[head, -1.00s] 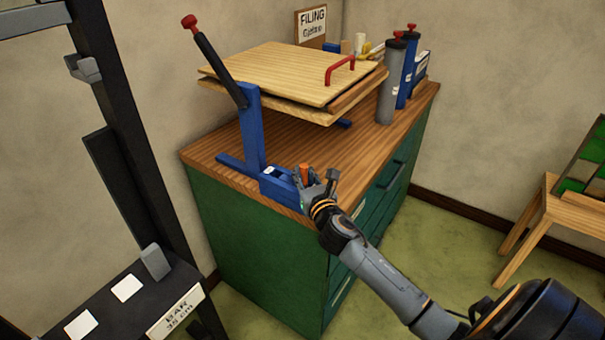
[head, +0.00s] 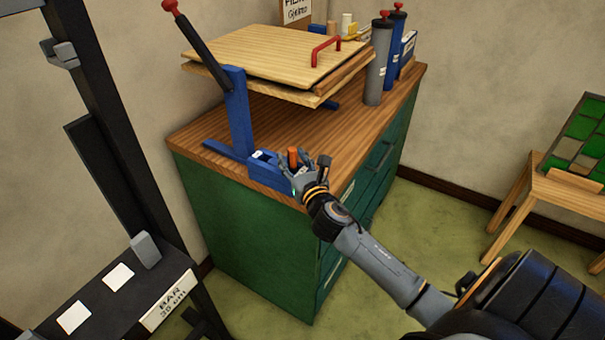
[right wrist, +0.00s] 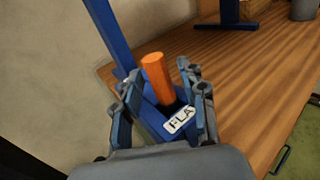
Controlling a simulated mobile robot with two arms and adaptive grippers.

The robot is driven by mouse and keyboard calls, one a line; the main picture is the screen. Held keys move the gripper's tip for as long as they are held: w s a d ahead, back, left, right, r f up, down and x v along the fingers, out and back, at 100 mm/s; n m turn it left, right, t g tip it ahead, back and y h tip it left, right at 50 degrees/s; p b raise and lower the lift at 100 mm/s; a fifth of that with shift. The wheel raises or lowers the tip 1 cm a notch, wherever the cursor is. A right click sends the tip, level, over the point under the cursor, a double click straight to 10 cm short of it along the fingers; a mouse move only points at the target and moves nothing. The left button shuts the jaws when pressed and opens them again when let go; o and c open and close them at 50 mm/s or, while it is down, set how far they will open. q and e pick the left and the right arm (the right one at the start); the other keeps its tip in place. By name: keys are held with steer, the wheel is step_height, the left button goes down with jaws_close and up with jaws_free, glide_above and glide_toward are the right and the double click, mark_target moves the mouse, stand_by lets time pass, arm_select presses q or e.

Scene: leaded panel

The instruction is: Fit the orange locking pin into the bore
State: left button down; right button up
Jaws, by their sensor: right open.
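The orange locking pin (head: 292,157) stands upright at the blue block (head: 262,170) at the foot of the press, near the counter's front corner. In the right wrist view the pin (right wrist: 156,77) rises from the blue block, behind a white label reading "FLA". The bore itself is hidden, so I cannot tell how deep the pin sits. My right gripper (head: 302,170) is at the block beside the pin. Its fingers (right wrist: 160,105) are spread on both sides of the pin and block, with a gap to the pin. My left gripper is not in view.
The press has a black lever (head: 200,48) with a red knob and wooden boards (head: 270,60) above the counter (head: 190,138). Grey and blue cylinders (head: 377,72) stand at the back right. A dark rack (head: 120,300) is at the left. Counter under the boards is clear.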

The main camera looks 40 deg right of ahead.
steer(key=b+v, duration=0.1)
steer(key=v, duration=1)
steer(key=a+f+m+g+y, duration=0.2)
steer(key=a+f+m, duration=0.2)
steer(key=f+m, duration=0.45)
steer(key=a+f+m+g+y, duration=0.1)
steer(key=a+f+m+g, duration=0.15)
steer(key=f+m, duration=0.65)
steer(key=s+a+f+m+g, duration=0.15)
steer(key=s+f, duration=0.25)
steer(key=f, duration=0.5)
steer(key=s+f+m+g, duration=0.1)
steer(key=s+f+g, duration=0.15)
steer(key=f, duration=0.75)
steer(key=s+a+f+m+g, duration=0.1)
steer(key=s+f+m+g, duration=0.1)
steer(key=s+f, duration=0.5)
steer(key=s+a+f+m+g+y, duration=0.1)
steer(key=s+f+m+g, duration=0.2)
steer(key=s, duration=1.3)
steer(key=s+a+f+m+g, duration=0.1)
steer(key=s+f+m+g, duration=0.2)
steer(key=s+f, duration=0.8)
steer(key=f+m, duration=0.1)
steer(key=m, duration=0.1)
steer(key=shift+s+f+m, duration=0.2)
steer(key=shift+m, duration=0.2)
steer(key=shift+s, duration=0.15)
